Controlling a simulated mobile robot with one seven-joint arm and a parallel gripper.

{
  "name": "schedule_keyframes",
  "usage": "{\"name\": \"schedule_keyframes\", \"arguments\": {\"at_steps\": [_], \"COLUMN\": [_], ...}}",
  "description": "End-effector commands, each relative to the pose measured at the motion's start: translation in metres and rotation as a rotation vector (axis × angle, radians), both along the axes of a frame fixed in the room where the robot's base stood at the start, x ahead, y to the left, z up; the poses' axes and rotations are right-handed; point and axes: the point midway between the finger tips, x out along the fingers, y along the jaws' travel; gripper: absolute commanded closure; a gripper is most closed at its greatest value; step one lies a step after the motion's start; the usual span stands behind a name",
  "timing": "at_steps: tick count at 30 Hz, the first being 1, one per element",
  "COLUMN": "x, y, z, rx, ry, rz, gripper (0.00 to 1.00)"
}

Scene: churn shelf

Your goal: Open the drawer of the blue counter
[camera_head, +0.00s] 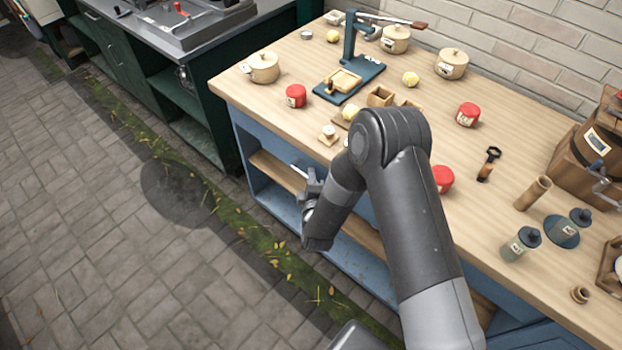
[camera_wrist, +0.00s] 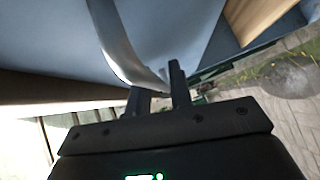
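The blue counter (camera_head: 239,121) has a pale wooden top and open shelf bays below, in the head view. My gripper (camera_head: 305,180) is low at its front, left of the arm's elbow. In the wrist view my gripper (camera_wrist: 160,92) has its two dark fingers close together. A curved, pale metal handle (camera_wrist: 117,42) runs down between the fingertips, with a blue panel (camera_wrist: 185,30) behind it. The fingers appear closed on the handle's lower end. My arm hides much of the counter's front, so how far the drawer stands out cannot be told.
A dark green counter (camera_head: 190,100) stands at left. The paved floor (camera_head: 100,230) in front is clear.

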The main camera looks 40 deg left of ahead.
Motion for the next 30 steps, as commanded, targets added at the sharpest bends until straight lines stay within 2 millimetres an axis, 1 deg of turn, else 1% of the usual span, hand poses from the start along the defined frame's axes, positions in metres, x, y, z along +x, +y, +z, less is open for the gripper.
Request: {"name": "schedule_keyframes", "arguments": {"at_steps": [3,9,11,25,28,30], "x": [0.000,0.000,0.000,-0.001,-0.006,-0.013], "y": [0.000,0.000,0.000,0.000,0.000,0.000], "z": [0.000,0.000,0.000,0.000,0.000,0.000], "rx": [0.000,0.000,0.000,-0.001,0.000,-0.001], "ry": [0.000,0.000,0.000,0.001,0.001,0.001], "rz": [0.000,0.000,0.000,0.000,0.002,0.003], "gripper": [0.80,0.97,1.00,1.00,1.00,1.00]}}
